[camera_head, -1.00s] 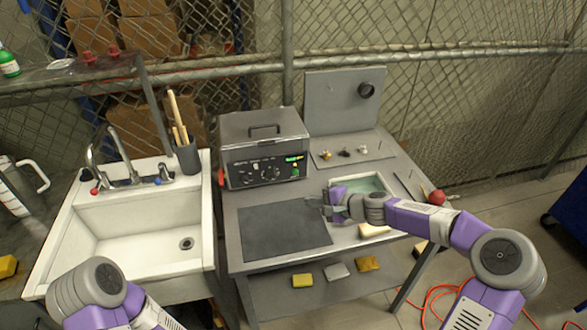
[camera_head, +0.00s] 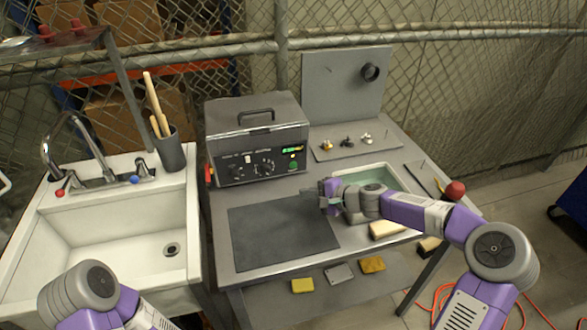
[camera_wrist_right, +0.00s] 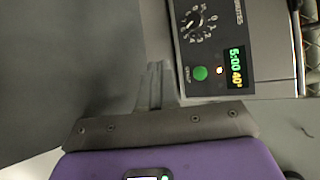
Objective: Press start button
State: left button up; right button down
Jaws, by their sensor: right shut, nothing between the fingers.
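The grey tank machine (camera_head: 258,138) with a lidded top stands at the back of the table. Its front panel has dials, a lit green display (camera_head: 291,150) and a green start button (camera_head: 293,164). My right gripper (camera_head: 308,192) is shut and empty, in front of the machine above the table and apart from the button. Its fingers also show in the right wrist view (camera_wrist_right: 158,82). My left arm is at the lower left; its gripper is out of view.
A dark mat (camera_head: 283,232) lies on the table in front of the machine. A water basin (camera_head: 385,178) is under my right forearm. A tray of small parts (camera_head: 350,145) is behind. A white sink (camera_head: 100,235) stands left. Sponges (camera_head: 340,273) lie on the lower shelf.

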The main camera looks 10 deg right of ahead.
aim_at(293, 165)
jog(key=shift+r, duration=0.1)
jog(key=shift+w+p, duration=0.3)
jog(key=shift+p, duration=0.05)
jog(key=w+p, duration=0.5)
jog(key=w, duration=0.1)
jog(key=shift+w+a, duration=0.15)
jog(key=shift+w, duration=0.95)
dwell(0.9)
jog(key=shift+w+p, duration=0.3)
jog(key=shift+w, duration=0.15)
